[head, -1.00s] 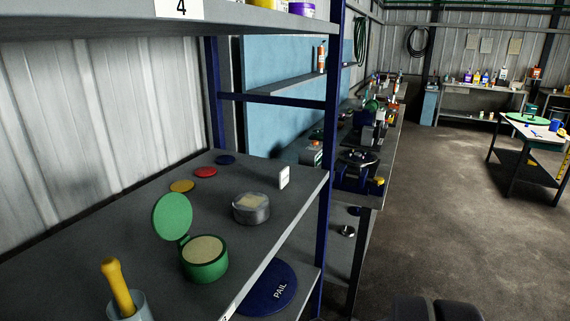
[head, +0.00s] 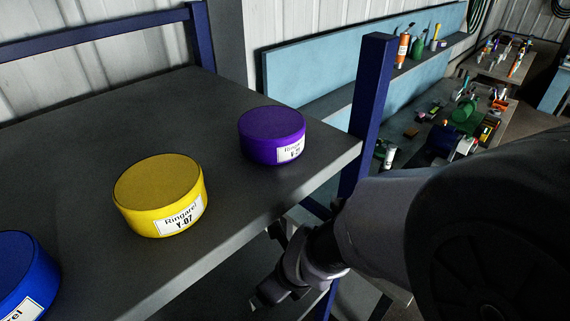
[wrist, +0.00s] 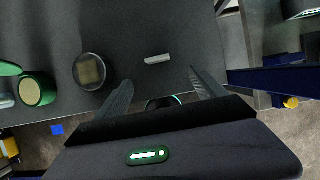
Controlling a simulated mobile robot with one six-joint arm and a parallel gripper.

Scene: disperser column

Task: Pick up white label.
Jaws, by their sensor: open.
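The white label (wrist: 158,59) is a small, thin white piece on the dark shelf (wrist: 180,25) in the wrist view. My gripper (wrist: 161,77) is open and empty. In the wrist view its two fingers point toward the label, which shows just past the fingertips and between their lines. I cannot tell the exact height gap between them. In the head view my gripper (head: 268,296) is beside the upper shelf's front edge and lower than its top. The label is not visible there.
A round tin with a tan top (wrist: 90,71) lies left of the label, and a green tub (wrist: 38,90) farther left. Yellow (head: 160,195), purple (head: 272,135) and blue (head: 25,275) tins stand on the upper shelf. A blue post (head: 368,110) stands near my arm.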

